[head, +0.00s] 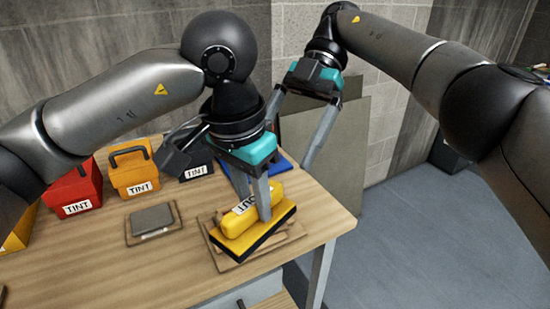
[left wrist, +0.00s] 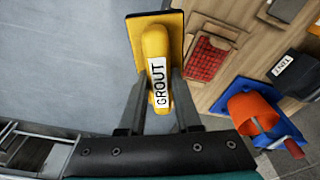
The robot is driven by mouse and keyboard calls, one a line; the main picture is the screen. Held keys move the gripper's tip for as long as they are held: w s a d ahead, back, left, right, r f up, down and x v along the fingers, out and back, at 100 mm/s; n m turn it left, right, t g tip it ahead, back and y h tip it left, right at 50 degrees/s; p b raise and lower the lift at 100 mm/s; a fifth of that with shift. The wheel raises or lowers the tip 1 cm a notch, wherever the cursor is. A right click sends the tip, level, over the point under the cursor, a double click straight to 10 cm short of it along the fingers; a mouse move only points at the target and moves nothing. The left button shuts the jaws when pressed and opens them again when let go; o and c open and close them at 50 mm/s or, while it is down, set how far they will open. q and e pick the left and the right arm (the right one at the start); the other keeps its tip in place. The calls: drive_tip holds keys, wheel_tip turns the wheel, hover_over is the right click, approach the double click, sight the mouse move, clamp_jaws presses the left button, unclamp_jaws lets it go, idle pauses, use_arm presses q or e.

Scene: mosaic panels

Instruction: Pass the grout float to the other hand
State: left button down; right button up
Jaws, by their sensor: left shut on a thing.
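The grout float, a yellow handle (head: 240,222) labelled GROUT on a yellow plate with a dark underside, shows above the right part of the table in the head view. It also shows in the left wrist view (left wrist: 156,52). My left gripper (head: 258,200) is shut on its handle, one finger on each side; its fingers also show in the left wrist view (left wrist: 160,85). The label is partly hidden by a finger in the head view. My right gripper (head: 291,143) is open and empty, behind and to the right of the float, apart from it.
A wooden tray (head: 290,240) lies under the float in the head view. Red (head: 75,192), orange (head: 135,175) and dark (head: 195,170) TINT boxes stand along the back. A grey block (head: 152,219) lies nearer. An orange bucket (left wrist: 243,112) shows in the wrist view.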

sight(250, 212)
drive_tip(key=shift+x, duration=6)
drive_tip(key=shift+c, duration=0.3)
use_arm(q)
drive_tip(key=shift+d, duration=0.1)
use_arm(e)
drive_tip(key=shift+w, duration=0.1)
drive_tip(key=c, duration=1.2)
use_arm(q)
drive_tip(key=c, duration=0.5)
unclamp_jaws()
use_arm(e)
drive_tip(key=shift+r, duration=0.1)
drive_tip(key=shift+c, duration=0.2)
